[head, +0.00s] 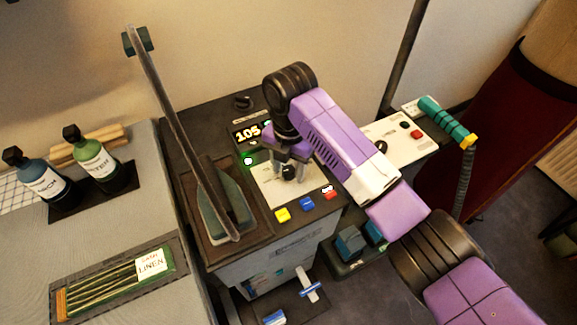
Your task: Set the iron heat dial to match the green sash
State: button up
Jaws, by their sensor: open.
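The green sash (100,287) lies folded in a dark tray at the lower left, with a white card reading "LINEN" on its right end. The iron station (262,245) stands in the middle. Its lit display (250,133) reads 105, with a green light below. A dark round dial (289,173) sits on the pale panel (268,188). My gripper (288,163) points down at this dial with open fingers. The fingers and wrist partly hide the dial, and I cannot tell whether they touch it.
An iron (226,212) and a tall slanted bar (180,130) stand left of the panel. Two bottles (98,160) stand at left. A second panel (395,140) with a teal-handled tool is at right.

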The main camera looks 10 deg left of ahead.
grip_shut()
